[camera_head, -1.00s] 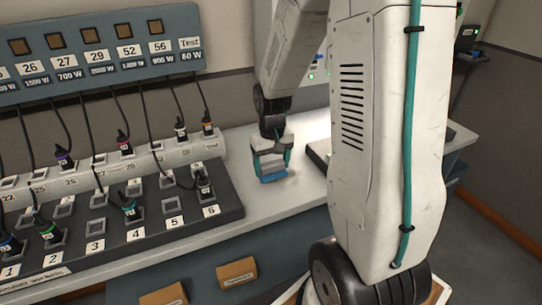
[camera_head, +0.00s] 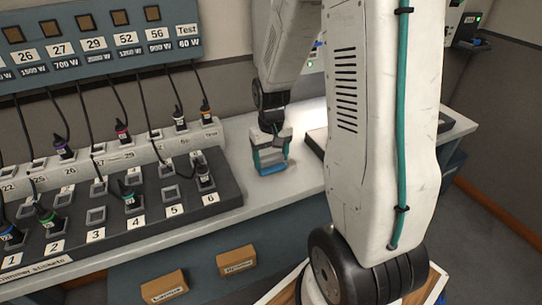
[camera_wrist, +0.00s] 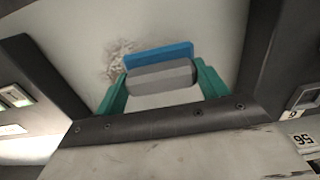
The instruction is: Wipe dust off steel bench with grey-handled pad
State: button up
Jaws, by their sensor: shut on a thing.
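My gripper (camera_head: 271,160) is over the light bench top (camera_head: 285,190), between the socket panel and the dark unit at right. In the wrist view my gripper (camera_wrist: 160,85) has its teal fingers shut on the grey handle of the pad (camera_wrist: 162,76). The blue part of the pad (camera_wrist: 158,54) lies beyond the handle, against or just above the bench surface; I cannot tell which. In the head view the pad's blue edge (camera_head: 272,169) shows low between the fingers. A brownish patch of dust (camera_wrist: 116,62) shows on the bench left of the pad, partly hidden by it.
A dark socket panel (camera_head: 150,213) with numbered sockets and plugs stands left of my gripper, with a pale strip of sockets behind. Cables hang from the blue-grey labelled panel (camera_head: 100,50). A dark slab (camera_head: 318,140) lies right. Two brown boxes (camera_head: 236,260) sit at the bench front.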

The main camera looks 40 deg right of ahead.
aim_at(283, 157)
jog(key=shift+f, duration=0.9)
jog(key=shift+s+d+r, duration=0.1)
jog(key=shift+s+d, duration=0.2)
jog(key=shift+d, duration=0.7)
jog(key=shift+s+d, duration=0.25)
jog(key=shift+d, duration=0.7)
jog(key=shift+s+d, duration=0.35)
jog(key=shift+d, duration=0.95)
jog(key=shift+s+d, duration=0.4)
jog(key=shift+d, duration=0.85)
jog(key=shift+s+d, duration=0.35)
jog(key=shift+d, duration=0.95)
jog(key=shift+f, duration=0.2)
jog(key=shift+a, duration=0.25)
